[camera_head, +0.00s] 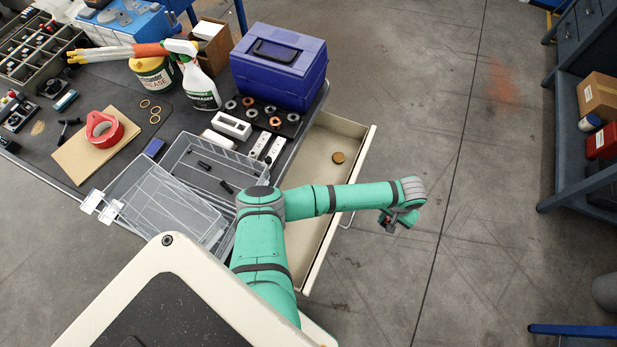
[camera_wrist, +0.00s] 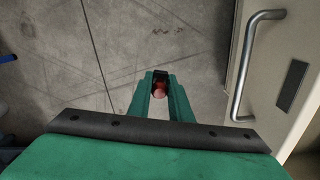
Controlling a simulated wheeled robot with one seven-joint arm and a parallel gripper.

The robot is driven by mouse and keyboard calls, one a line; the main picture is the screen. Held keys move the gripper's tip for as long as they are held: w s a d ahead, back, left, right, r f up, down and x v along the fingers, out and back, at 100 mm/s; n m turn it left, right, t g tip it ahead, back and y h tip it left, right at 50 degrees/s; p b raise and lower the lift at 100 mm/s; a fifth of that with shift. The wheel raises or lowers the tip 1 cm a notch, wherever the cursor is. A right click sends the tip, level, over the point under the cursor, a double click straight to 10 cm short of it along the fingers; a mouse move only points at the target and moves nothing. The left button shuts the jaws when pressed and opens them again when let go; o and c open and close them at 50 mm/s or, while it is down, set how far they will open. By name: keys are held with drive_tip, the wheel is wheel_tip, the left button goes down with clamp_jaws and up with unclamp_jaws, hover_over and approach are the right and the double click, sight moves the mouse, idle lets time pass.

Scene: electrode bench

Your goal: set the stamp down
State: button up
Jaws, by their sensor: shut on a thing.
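My gripper (camera_head: 396,219) hangs out over the open floor, to the right of the open drawer (camera_head: 368,140) in the head view. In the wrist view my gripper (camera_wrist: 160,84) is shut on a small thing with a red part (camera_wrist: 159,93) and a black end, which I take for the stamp. The fingers hide much of it. The floor lies below it. The drawer front with its metal handle (camera_wrist: 242,70) is to the right in the wrist view, apart from the fingers.
The drawer holds a small round brown thing (camera_head: 338,158) and is otherwise mostly bare. The bench (camera_head: 150,165) carries a clear tray (camera_head: 160,207), a blue box (camera_head: 279,70), a spray bottle (camera_head: 199,85) and a red tape roll (camera_head: 104,129). Blue shelving (camera_head: 567,150) stands far right.

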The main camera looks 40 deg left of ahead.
drive_tip(key=w+r+n, duration=0.4)
drive_tip(key=w+r, duration=0.4)
drive_tip(key=w, duration=0.1)
drive_tip(key=w+a+r+n, duration=0.1)
drive_tip(key=a+r+n, duration=0.4)
drive_tip(key=a, duration=0.5)
drive_tip(key=s+a+n, duration=0.5)
drive_tip(key=a, duration=0.5)
drive_tip(key=s+a+f+n, duration=0.3)
drive_tip(key=s+a, duration=0.1)
drive_tip(key=s, duration=0.4)
drive_tip(key=s+a+f+n, duration=0.3)
drive_tip(key=s+a+n, duration=0.15)
drive_tip(key=s, duration=0.35)
drive_tip(key=shift+m, duration=0.35)
wheel_tip(320, 180, down, 5)
drive_tip(key=shift+w+a+r, duration=0.1)
drive_tip(key=shift+r, duration=0.1)
drive_tip(key=shift+f, duration=2.25)
drive_tip(key=shift+f, duration=0.15)
